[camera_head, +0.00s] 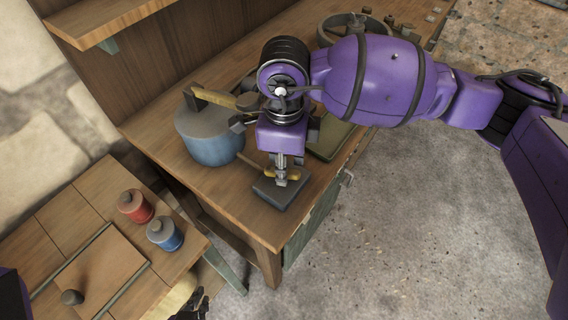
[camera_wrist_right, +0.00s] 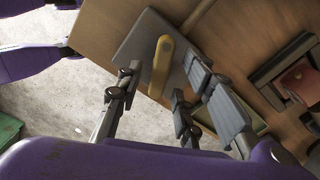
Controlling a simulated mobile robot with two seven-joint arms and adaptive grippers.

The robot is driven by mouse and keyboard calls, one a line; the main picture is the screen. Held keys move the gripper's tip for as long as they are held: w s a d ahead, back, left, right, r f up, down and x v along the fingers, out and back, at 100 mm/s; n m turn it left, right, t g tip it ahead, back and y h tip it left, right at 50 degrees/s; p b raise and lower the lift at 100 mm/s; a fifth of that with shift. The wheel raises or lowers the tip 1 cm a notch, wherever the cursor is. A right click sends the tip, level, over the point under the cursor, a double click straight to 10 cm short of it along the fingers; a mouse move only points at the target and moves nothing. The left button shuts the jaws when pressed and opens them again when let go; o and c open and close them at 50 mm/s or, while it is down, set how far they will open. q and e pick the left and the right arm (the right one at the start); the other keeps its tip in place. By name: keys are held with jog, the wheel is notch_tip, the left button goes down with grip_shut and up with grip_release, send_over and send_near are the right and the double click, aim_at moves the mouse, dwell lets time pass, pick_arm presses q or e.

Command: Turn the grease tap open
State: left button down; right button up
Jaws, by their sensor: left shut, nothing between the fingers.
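A yellow handle (camera_head: 294,174), which looks like the grease tap's lever, lies over a dark grey block (camera_head: 277,194) at the bench corner. In the right wrist view the handle (camera_wrist_right: 160,66) lies across the grey block (camera_wrist_right: 143,42), in front of my fingertips. My right gripper (camera_head: 281,172) points down at the handle and hides part of it. In the wrist view its fingers (camera_wrist_right: 163,82) are apart, with the handle between their tips; contact cannot be made out. My left gripper (camera_head: 196,303) is shut and empty at the bottom edge, far from the handle.
A blue-grey drum (camera_head: 208,146) stands behind the block, with a yellow bar (camera_head: 215,98) over it. A green tray (camera_head: 330,140) lies on the right. A red jar (camera_head: 135,206) and a blue jar (camera_head: 164,233) stand on the lower table. Open floor lies right of the bench.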

jog(key=shift+f, duration=0.35)
grip_shut()
jog(key=shift+r+m+p, duration=0.15)
jog(key=shift+m+p, duration=0.2)
jog(key=shift+m, duration=0.15)
grip_release()
